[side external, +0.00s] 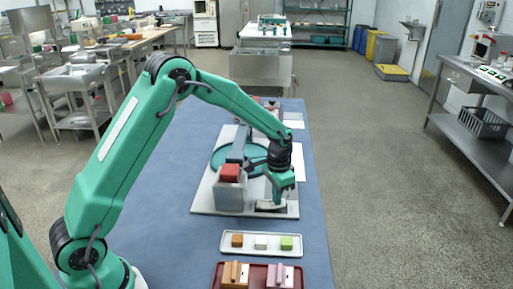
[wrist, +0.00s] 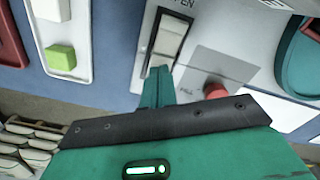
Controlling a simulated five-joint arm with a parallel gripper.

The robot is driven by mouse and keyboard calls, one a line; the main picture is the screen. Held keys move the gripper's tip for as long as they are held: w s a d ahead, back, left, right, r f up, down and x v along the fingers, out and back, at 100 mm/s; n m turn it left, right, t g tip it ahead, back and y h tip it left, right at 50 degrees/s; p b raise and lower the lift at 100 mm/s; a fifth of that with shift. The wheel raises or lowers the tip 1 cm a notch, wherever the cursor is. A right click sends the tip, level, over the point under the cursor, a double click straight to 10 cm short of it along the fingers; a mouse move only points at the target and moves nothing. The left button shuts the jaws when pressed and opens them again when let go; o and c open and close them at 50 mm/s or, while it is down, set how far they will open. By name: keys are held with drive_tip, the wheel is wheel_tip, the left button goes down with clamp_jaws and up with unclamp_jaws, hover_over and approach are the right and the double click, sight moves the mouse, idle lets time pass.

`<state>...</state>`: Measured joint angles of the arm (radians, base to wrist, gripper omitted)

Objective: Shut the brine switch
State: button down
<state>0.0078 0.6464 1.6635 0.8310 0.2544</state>
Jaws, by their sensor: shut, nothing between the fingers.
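A pale rocker switch (wrist: 167,41) in a dark frame sits on the white plate in the wrist view. Lettering that seems to read "OPEN" is at its far end; its near end is partly behind my gripper. My gripper (wrist: 158,84) is shut and empty, its tip at the near end of the rocker; I cannot tell whether it touches. In the side view my gripper (side external: 277,198) points down over the front right of the plate (side external: 205,203), close above the switch (side external: 268,207), which is partly hidden.
A red part (wrist: 215,90) is beside the lettering "FILL". A grey box (side external: 230,195) with a red top (side external: 229,172) stands left of my gripper, before a teal round basin (side external: 219,156). A white tray (side external: 262,252) with small blocks and a red tray (side external: 215,278) lie nearer.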

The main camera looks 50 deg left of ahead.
drive_tip(key=shift+f, duration=0.4)
idle(0.3)
drive_tip(key=shift+r, duration=3.55)
drive_tip(key=s+r+n+t, duration=0.1)
drive_tip(key=s+r+t, duration=0.2)
drive_tip(key=s+r, duration=1.05)
drive_tip(key=s+r+n+t, duration=0.1)
drive_tip(key=s+n+t, duration=0.1)
drive_tip(key=s, duration=1.2)
drive_tip(key=shift+a+r+t, duration=0.2)
drive_tip(key=shift+r+t, duration=0.1)
